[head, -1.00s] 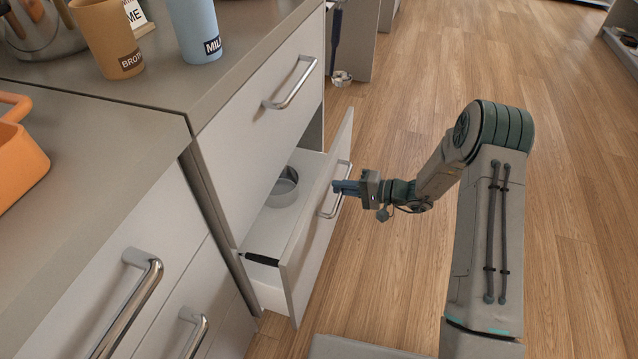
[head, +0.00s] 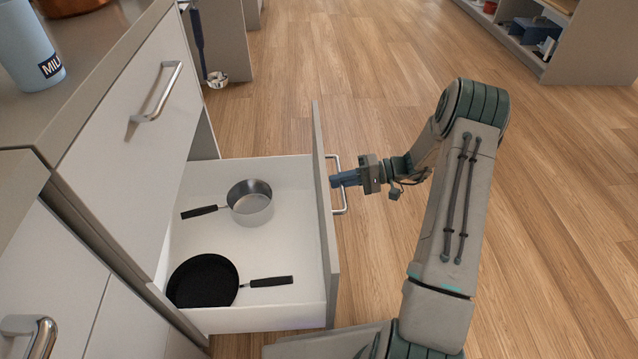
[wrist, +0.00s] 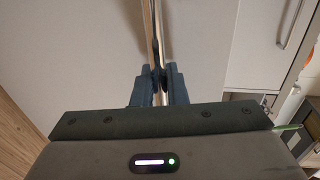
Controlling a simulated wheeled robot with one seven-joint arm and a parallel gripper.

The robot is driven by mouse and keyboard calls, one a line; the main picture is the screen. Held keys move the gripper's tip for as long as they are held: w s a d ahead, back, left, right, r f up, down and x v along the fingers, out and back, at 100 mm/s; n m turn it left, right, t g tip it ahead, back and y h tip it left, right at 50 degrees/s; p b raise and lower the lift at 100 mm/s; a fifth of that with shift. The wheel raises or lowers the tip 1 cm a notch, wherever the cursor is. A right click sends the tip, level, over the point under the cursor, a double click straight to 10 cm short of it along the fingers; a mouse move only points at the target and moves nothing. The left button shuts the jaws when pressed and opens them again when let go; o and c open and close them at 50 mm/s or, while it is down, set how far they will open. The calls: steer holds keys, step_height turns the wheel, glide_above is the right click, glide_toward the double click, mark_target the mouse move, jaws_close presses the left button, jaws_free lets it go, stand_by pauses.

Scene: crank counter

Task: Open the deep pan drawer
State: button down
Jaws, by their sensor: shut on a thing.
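The deep pan drawer (head: 325,235) is pulled well out from the counter in the head view. A steel saucepan (head: 250,203) with a black handle and a black frying pan (head: 203,281) lie inside on its white floor. The drawer's metal bar handle (head: 337,200) is on the outer face of its front. My gripper (head: 337,180) is shut on this handle, coming from the right. In the wrist view the two fingers (wrist: 159,88) close around the bar, and the fingers hide the gripped part.
A shut drawer with a bar handle (head: 157,95) is above the open one. Wood floor (head: 400,60) is clear behind and right of my arm. A shelf unit (head: 555,50) stands at the back right.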

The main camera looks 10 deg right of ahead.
steer(key=shift+f+v, duration=0.2)
steer(key=shift+v, duration=0.85)
steer(key=c, duration=1.6)
jaws_free()
steer(key=shift+o, duration=0.2)
steer(key=p+v, duration=0.3)
steer(key=v, duration=1)
steer(key=shift+d, duration=0.4)
steer(key=shift+a, duration=0.1)
